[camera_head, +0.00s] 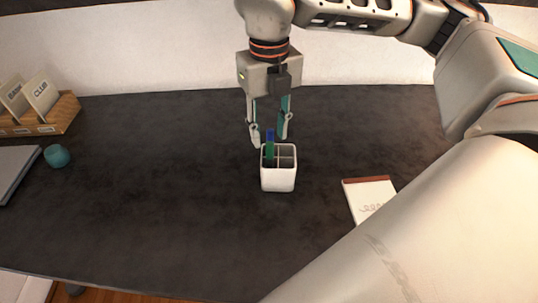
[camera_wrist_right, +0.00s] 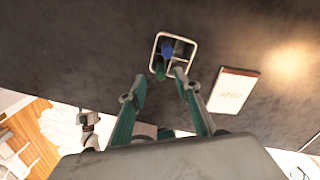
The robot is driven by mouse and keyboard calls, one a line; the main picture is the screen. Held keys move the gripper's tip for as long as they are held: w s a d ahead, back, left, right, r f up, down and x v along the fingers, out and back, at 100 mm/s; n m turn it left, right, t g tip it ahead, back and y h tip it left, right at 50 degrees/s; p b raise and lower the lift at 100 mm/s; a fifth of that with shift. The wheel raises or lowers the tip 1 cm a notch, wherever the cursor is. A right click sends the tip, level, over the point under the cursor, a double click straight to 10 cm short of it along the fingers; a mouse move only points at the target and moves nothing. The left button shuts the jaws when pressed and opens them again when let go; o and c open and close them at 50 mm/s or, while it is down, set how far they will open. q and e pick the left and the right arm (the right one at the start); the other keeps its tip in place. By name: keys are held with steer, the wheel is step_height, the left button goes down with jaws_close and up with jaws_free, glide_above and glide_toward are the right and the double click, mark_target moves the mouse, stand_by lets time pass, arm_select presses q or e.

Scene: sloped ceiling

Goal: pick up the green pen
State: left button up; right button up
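A white square pen holder (camera_head: 278,181) with compartments stands on the dark table. In the head view, a green pen (camera_head: 269,152) stands upright in its left part with a blue pen (camera_head: 270,134) close by it. In the right wrist view, the green pen (camera_wrist_right: 160,71) shows at the holder's near left, nearer than the blue pen (camera_wrist_right: 167,48). My right gripper (camera_head: 270,138) points down just above and behind the holder, fingers apart. In the right wrist view, its open fingertips (camera_wrist_right: 159,86) are near the holder's near edge with no pen held. My left gripper is not identifiable.
A notepad (camera_head: 369,197) lies to the right of the holder. A wooden card rack (camera_head: 55,118), a teal cup (camera_head: 57,156) and a grey flat item (camera_head: 14,170) are at the far left. The table between them and the holder is clear.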

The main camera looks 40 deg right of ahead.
mark_target(270, 157)
steer(key=shift+s+f, duration=0.2)
steer(key=shift+f, duration=0.7)
step_height(270, 157, down, 5)
steer(key=shift+w+d+f, duration=0.1)
steer(key=c, duration=0.9)
